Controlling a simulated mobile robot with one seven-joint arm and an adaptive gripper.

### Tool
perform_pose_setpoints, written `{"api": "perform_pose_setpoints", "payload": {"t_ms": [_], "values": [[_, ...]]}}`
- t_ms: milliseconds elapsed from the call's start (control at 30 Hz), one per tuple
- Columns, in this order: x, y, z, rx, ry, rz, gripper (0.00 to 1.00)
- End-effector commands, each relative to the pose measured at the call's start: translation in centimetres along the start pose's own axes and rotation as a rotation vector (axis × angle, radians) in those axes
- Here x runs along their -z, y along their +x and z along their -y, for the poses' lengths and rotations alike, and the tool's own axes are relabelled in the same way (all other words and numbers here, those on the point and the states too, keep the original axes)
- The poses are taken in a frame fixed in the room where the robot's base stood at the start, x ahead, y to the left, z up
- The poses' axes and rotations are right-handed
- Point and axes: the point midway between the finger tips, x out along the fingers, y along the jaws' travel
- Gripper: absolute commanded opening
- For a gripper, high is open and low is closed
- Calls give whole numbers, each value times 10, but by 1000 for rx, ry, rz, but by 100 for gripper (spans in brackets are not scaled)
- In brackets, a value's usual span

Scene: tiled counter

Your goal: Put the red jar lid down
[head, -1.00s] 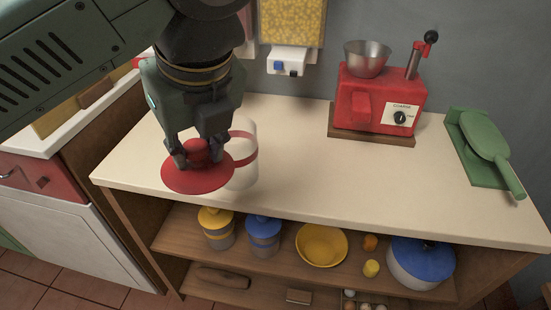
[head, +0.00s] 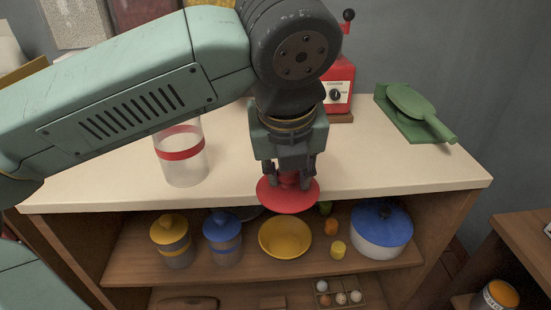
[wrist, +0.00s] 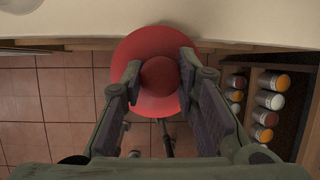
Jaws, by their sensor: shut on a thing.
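The red jar lid (head: 290,200) is a flat disc with a round knob. My gripper (head: 290,176) is shut on its knob and holds it at the counter's front edge. In the wrist view the lid (wrist: 150,52) sits between my fingers (wrist: 158,82), partly over the counter edge and partly over the floor. I cannot tell whether the lid touches the counter. The clear jar with a red band (head: 183,165) stands open on the counter to the left, apart from the lid.
The cream counter (head: 400,172) is clear right of my gripper. The shelf below holds yellow and blue jars, a yellow bowl (head: 285,240) and a blue-lidded pot (head: 381,235).

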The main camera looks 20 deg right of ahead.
Motion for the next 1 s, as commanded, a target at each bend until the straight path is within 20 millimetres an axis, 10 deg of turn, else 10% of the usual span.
{"api": "perform_pose_setpoints", "payload": {"t_ms": [400,1000], "values": [[-84,42,-5,0,-1,-1,0],[-88,84,-10,-1,-1,1,0]]}}
